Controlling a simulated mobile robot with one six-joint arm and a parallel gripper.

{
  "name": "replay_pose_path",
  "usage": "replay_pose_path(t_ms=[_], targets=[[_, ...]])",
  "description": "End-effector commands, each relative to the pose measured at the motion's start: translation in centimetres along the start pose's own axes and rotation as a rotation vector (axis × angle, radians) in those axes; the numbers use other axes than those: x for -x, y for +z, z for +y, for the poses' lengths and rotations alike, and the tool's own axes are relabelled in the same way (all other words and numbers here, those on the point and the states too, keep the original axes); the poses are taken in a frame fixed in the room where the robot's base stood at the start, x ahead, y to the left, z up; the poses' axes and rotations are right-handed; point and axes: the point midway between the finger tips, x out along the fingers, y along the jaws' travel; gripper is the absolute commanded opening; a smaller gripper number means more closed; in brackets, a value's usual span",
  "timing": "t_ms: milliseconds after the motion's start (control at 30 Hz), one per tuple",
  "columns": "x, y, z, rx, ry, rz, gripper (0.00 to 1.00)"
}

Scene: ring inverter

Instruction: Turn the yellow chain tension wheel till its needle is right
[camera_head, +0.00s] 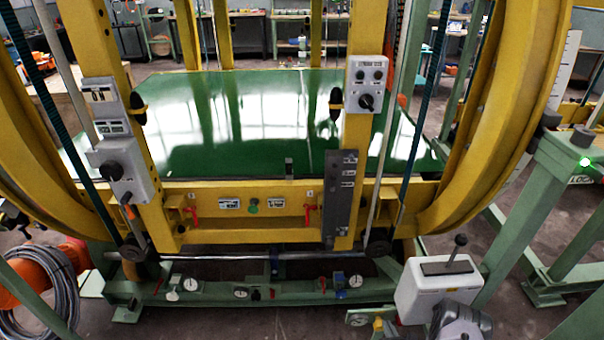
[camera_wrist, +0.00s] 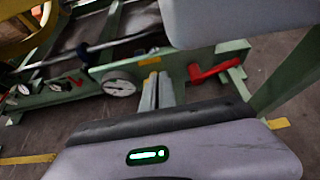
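In the wrist view, the gauge (camera_wrist: 118,84) has a needle too small to read. My gripper (camera_head: 460,322) is partly in the head view at the bottom, right of the wheel.
A white box (camera_head: 437,287) with a black-knobbed lever stands above and right of the wheel. A red handle (camera_wrist: 215,68) is on the green beam to the right. More gauges (camera_head: 191,284) line the beam. A green post (camera_head: 540,205) stands on the right.

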Motion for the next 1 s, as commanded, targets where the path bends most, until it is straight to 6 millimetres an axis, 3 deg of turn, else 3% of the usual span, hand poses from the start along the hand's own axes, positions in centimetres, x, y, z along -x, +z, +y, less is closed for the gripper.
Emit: replay_pose_path(t_ms=[600, 1000], targets=[[0.5, 0.5, -0.3, -0.001, 0.0, 0.003, 0.0], [5.5, -2.1, -0.4, -0.002, -0.001, 0.002, 0.0]])
